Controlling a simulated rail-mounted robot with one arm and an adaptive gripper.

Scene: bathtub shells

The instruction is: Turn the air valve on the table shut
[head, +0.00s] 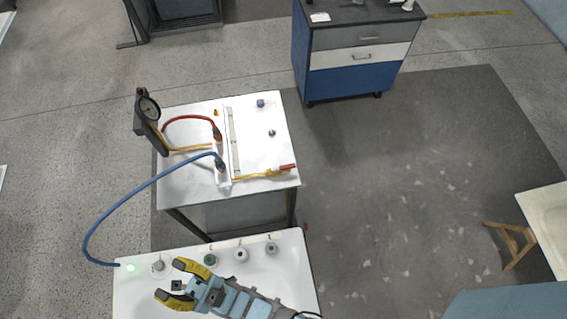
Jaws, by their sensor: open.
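A white-topped table (180,184) stands left of centre. At its right front edge lies a yellow fitting with a red lever-like part (286,168), which looks like a valve; its exact setting is too small to tell. A blue hose (110,210) runs from the near white surface to a fitting (221,163) on the table. A red hose (190,117) loops at the back left. My gripper (169,279), with yellow-and-black fingers, is open and empty over the near white surface, well apart from the table with the hoses.
The near white surface (290,285) carries several small knob-like pieces (241,255) and a green light (131,268). A blue-and-grey drawer cabinet (350,82) stands behind. The dark floor at right is mostly clear.

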